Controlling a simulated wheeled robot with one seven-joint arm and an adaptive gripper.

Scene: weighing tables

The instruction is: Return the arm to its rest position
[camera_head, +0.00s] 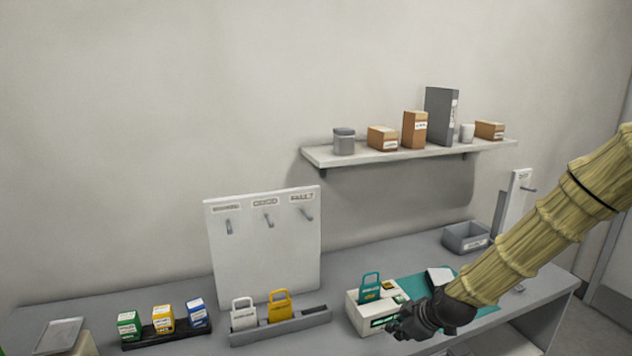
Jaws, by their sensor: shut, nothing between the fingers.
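My gripper (408,325) is at the end of my arm, which reaches in from the right edge. It is dark and shut, with nothing visible in it. It is in front of the right part of the table (350,268), close to a cream device (359,317) with a teal tag (370,287) on top. The gripper overlaps the device's front right corner in the picture. I cannot tell whether they touch. My arm hides part of the table's right side.
A white board (263,255) with hooks stands behind a grey holder (312,320) with a white tag (243,315) and a yellow tag (279,306). Small boxes (163,318) stand at left. A teal mat (418,284), grey bin (466,237) and loaded wall shelf (365,153) are at right.

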